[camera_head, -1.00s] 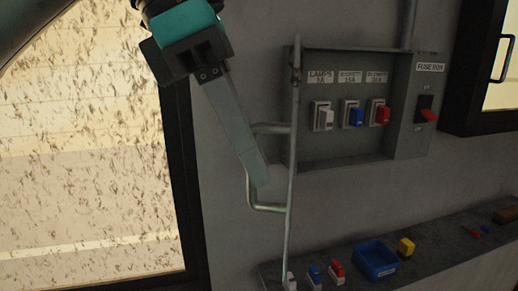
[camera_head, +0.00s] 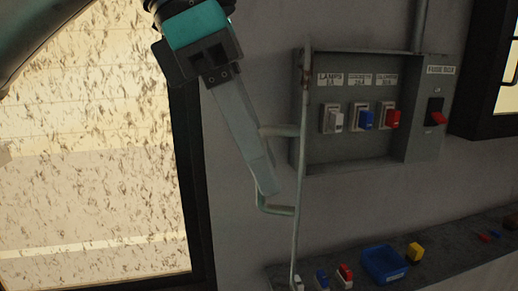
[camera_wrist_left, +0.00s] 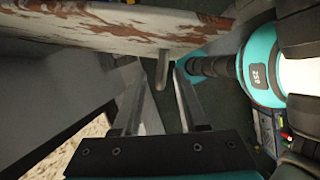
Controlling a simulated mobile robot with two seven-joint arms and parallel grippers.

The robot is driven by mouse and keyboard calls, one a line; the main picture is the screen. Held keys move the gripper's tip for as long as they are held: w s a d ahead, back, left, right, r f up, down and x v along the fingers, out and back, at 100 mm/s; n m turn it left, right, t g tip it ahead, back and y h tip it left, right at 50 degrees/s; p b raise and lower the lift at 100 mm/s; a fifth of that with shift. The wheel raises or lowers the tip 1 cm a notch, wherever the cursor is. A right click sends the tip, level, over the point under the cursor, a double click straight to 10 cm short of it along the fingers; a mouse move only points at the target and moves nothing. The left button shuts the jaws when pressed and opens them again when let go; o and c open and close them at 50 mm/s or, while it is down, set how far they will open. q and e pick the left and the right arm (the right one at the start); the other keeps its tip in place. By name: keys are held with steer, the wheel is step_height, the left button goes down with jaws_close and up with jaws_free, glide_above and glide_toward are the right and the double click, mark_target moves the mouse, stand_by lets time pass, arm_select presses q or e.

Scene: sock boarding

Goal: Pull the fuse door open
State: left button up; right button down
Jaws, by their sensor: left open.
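The fuse door (camera_head: 301,180) stands out from the wall box, seen almost edge-on as a thin upright strip in the head view. Its rusty, pale face (camera_wrist_left: 110,28) fills the top of the left wrist view. A bent metal handle (camera_head: 278,210) sticks out on the door's left side. My left gripper (camera_head: 266,188) is open beside the handle, its finger covering part of the bar. In the wrist view, the handle's end (camera_wrist_left: 162,68) shows between or just beyond the fingertips; contact cannot be told. My right gripper is not in view.
The fuse box (camera_head: 350,152) shows white, blue and red switches, with a main switch (camera_head: 434,112) at right. A shelf (camera_head: 440,250) below holds a blue tray (camera_head: 383,262), a yellow block (camera_head: 414,252) and loose switches. A window (camera_head: 90,150) is at left.

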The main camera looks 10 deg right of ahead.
arm_select(q)
steer(key=p+v, duration=0.3)
steer(key=v, duration=1.2)
steer(key=shift+a, duration=0.15)
